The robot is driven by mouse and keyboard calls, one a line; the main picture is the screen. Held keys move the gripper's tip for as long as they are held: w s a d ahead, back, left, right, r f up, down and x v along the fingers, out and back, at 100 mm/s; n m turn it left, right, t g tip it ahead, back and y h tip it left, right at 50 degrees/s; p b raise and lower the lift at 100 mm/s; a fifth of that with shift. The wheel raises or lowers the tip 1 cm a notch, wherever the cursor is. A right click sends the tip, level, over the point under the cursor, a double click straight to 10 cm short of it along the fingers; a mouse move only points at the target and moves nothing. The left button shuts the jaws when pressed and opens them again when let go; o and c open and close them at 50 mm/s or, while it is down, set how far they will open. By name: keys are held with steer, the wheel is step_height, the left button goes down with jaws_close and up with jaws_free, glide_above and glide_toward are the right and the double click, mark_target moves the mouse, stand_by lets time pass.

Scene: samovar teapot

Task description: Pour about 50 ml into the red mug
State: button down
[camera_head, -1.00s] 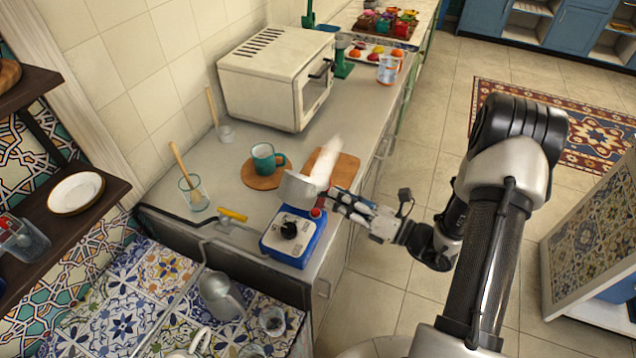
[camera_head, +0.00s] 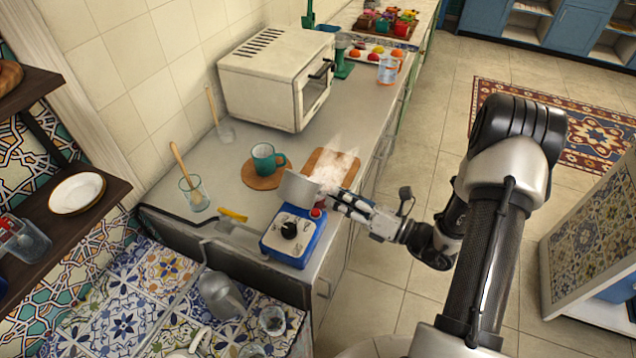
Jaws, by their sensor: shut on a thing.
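My gripper (camera_head: 332,204) is at the counter's front edge, beside the blue box-shaped appliance (camera_head: 276,247) with a black knob. It is shut on a small red-ended thing (camera_head: 317,212), mostly hidden by the fingers; I cannot tell what it is. A grey metal panel (camera_head: 297,188) stands upright behind the appliance. White steam (camera_head: 332,168) hangs above and behind the fingers. I cannot make out a red mug. A teal mug (camera_head: 263,158) stands upright on a round wooden coaster (camera_head: 251,180).
A wooden board (camera_head: 318,160) lies right of the teal mug, partly veiled by steam. A white oven (camera_head: 272,85) stands behind. A glass with a wooden-handled tool (camera_head: 195,196) and a yellow-handled tool (camera_head: 232,214) are at the left. Open floor lies right of the counter.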

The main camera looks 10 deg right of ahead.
steer(key=shift+w+d+r+m+p, duration=0.15)
steer(key=shift+r+m+p, duration=0.2)
steer(key=shift+m, duration=0.25)
stand_by(0.6)
steer(key=shift+f, duration=0.15)
steer(key=shift+s+a+f+n+b, duration=0.2)
steer(key=shift+f+n+b, duration=0.3)
steer(key=shift+n+b, duration=0.25)
steer(key=shift+s+a+r+n+b, duration=0.2)
steer(key=shift+s+a+n+b, duration=0.4)
steer(key=shift+n, duration=0.5)
steer(key=shift+s+a+r+n+b, duration=0.25)
steer(key=shift+s+a+n, duration=0.55)
steer(key=shift+n, duration=0.25)
steer(key=shift+s+a+r+n+b, duration=0.15)
steer(key=shift+s+a+n+b, duration=0.45)
steer(key=shift+n, duration=0.5)
steer(key=shift+a, duration=0.1)
steer(key=shift+s, duration=0.1)
